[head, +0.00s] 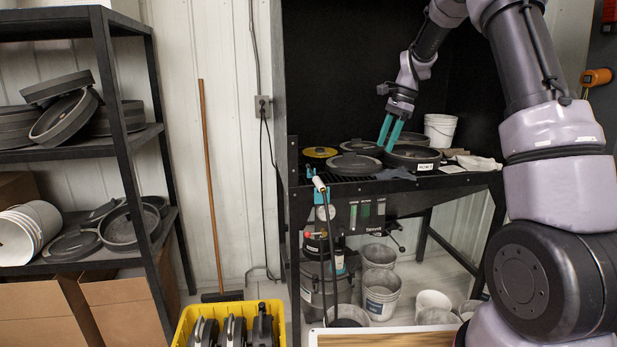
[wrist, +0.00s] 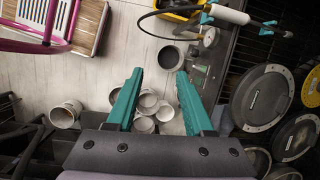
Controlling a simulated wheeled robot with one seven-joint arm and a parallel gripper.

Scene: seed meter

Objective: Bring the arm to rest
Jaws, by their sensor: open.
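My gripper (head: 388,142) is at the end of my raised arm, over the black bench at the right of the head view. Its two teal fingers are spread and point down, just above or beside a round dark pan (head: 411,157) with a white label. I cannot tell if they touch it. In the wrist view my gripper (wrist: 158,78) is open, with nothing between the fingers. Past them are buckets (wrist: 145,103) on the floor, with dark round discs (wrist: 264,97) to the right.
The bench (head: 400,187) also holds a yellow-topped disc (head: 320,152), other dark discs and a white bucket (head: 439,130). Buckets (head: 381,294) stand below. A yellow crate (head: 232,312) and a loaded shelf (head: 75,147) are at the left. A broom (head: 209,180) leans on the wall.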

